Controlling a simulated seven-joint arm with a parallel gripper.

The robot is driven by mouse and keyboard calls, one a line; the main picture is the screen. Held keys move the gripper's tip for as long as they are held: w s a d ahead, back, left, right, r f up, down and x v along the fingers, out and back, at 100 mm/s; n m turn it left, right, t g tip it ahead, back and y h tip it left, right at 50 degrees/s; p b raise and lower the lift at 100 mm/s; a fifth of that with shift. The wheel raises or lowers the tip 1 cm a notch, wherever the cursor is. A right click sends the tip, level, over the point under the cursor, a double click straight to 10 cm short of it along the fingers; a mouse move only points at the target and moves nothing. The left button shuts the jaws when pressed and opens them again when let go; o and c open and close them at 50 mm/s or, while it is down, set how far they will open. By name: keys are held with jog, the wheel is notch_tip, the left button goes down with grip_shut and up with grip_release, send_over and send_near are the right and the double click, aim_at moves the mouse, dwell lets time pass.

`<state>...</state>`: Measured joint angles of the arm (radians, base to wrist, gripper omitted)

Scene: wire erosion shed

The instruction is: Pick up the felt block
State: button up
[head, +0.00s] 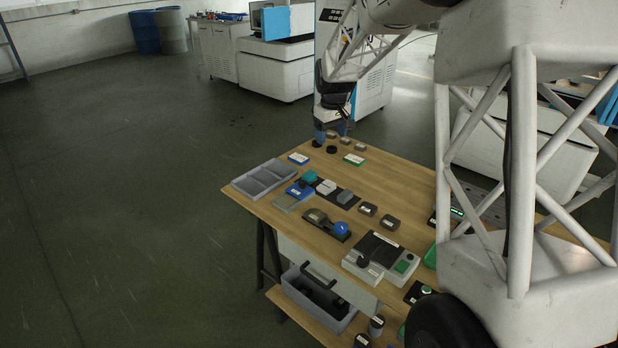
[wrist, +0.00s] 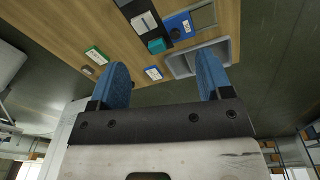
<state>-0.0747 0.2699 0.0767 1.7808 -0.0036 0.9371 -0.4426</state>
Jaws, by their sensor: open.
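No block is marked as felt, and I cannot tell by texture which one it is. Several small blocks lie around a dark mat on the wooden table: a teal block (head: 309,176), a white block (head: 326,187) and a grey block (head: 345,197). The teal block (wrist: 156,45) and the white block (wrist: 144,22) also show in the wrist view. My gripper (head: 330,131) is over the table's far end, beyond these blocks. In the wrist view its two blue fingers (wrist: 163,76) stand wide apart with nothing between them.
A grey divided tray (head: 241,184) lies at the table's left edge. A blue box (head: 299,191) touches the mat area. A blue-labelled piece (head: 298,158), a black disc (head: 331,150) and a green-labelled piece (head: 354,160) lie near my gripper. A grey device (head: 367,272) stands nearer.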

jog(key=w+a+f+n, duration=0.1)
jog(key=w+a+f, duration=0.2)
jog(key=w+f, duration=0.7)
jog(key=n, duration=0.2)
send_over(308, 172)
jog(key=shift+g, duration=0.4)
jog(key=f, duration=0.7)
jog(key=s+f, duration=0.1)
jog(key=f, duration=0.2)
jog(key=shift+d+f, duration=0.1)
jog(key=shift+f, duration=0.3)
jog(key=shift+w+f, duration=0.3)
jog(key=shift+f, duration=0.1)
jog(key=shift+f, duration=1.25)
jog(key=shift+f, duration=2.6)
